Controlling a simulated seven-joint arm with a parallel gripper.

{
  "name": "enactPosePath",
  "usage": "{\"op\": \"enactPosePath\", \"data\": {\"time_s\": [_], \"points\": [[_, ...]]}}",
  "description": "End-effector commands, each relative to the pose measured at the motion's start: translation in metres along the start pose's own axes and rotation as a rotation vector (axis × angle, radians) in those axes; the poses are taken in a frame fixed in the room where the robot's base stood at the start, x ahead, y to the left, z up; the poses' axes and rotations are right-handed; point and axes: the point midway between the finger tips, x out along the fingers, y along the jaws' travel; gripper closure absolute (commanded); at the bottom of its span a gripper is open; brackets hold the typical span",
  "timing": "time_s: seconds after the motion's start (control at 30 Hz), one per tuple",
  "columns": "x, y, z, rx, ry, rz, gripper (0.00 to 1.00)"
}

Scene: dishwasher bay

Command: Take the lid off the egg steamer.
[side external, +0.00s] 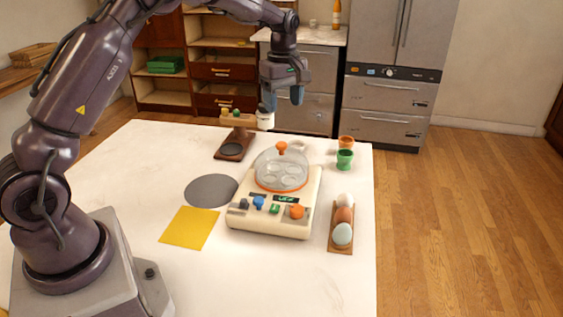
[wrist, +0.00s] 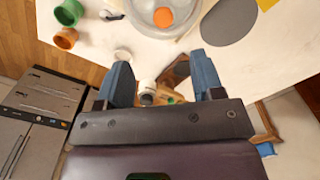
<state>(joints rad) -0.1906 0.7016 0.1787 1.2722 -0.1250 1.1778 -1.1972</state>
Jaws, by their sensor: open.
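The egg steamer (side external: 271,217) is a cream box with coloured buttons, standing on the white table. Its clear domed lid (side external: 268,168) with an orange knob (side external: 282,147) sits on top. In the wrist view the lid (wrist: 141,14) and its orange knob (wrist: 163,17) show at the top edge, partly cut off. My gripper (side external: 283,98) is open and empty, high above the table's far side, beyond and above the lid. In the wrist view my gripper's blue fingers (wrist: 160,75) are spread apart, with nothing gripped between them.
An egg rack (side external: 341,228) with several eggs lies right of the steamer. Green (side external: 344,160) and orange (side external: 346,142) cups stand behind it. A grey disc (side external: 211,190) and yellow sheet (side external: 189,228) lie left.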

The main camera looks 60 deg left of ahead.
Motion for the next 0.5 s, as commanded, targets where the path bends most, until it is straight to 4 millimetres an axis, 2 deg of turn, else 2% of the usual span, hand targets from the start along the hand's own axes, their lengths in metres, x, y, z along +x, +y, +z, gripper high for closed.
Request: {"op": "enactPosePath", "data": {"time_s": [0.3,0.5], "points": [[0.058,-0.002,0.000,0.000,-0.001,-0.005,0.39],[0.072,-0.001,0.000,0.001,0.000,-0.001,0.39]]}}
